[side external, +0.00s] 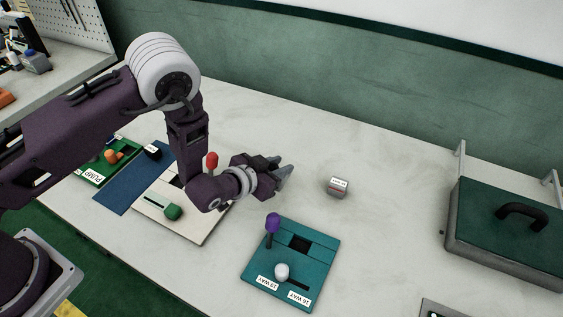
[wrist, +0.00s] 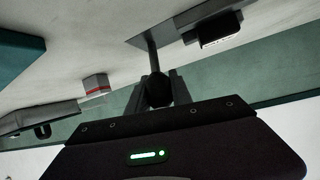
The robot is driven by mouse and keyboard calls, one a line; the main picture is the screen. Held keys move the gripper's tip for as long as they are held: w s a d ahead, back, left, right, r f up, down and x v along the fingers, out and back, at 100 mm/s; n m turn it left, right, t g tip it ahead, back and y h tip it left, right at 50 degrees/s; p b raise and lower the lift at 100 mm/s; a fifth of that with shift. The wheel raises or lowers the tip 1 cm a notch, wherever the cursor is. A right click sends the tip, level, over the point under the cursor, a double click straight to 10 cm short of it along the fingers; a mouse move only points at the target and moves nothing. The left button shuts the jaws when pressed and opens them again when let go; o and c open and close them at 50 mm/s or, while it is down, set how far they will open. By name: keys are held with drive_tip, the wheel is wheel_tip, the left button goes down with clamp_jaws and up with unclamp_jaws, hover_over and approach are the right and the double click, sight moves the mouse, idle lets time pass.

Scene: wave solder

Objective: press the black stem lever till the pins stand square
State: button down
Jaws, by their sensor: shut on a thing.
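In the wrist view, which shows the table upside down, my gripper (wrist: 155,78) is shut on the black rounded knob of the black stem lever (wrist: 155,91). Its dark stem (wrist: 152,50) runs from the knob to a grey plate (wrist: 150,38). A black block (wrist: 210,25) with a pale strip on its edge sits on that plate; I cannot make out single pins or whether they stand square. In the side view my gripper (side external: 285,172) is low over the table, pointing right. There my wrist and fingers hide most of the lever and plate.
A small block with a red band (side external: 338,188) stands right of my gripper. A teal board (side external: 315,240) with purple and white knobs lies in front. A cream board (side external: 200,228) with red and green knobs lies left. A lidded grey box (side external: 495,262) stands far right.

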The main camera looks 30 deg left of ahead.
drive_tip(key=shift+s+f+t, duration=0.15)
drive_tip(key=shift+s+t, duration=0.3)
drive_tip(key=shift+t, duration=0.45)
drive_tip(key=c, duration=1.1)
unclamp_jaws()
drive_tip(key=shift+c, duration=0.2)
drive_tip(key=v, duration=0.7)
drive_tip(key=shift+a, duration=0.1)
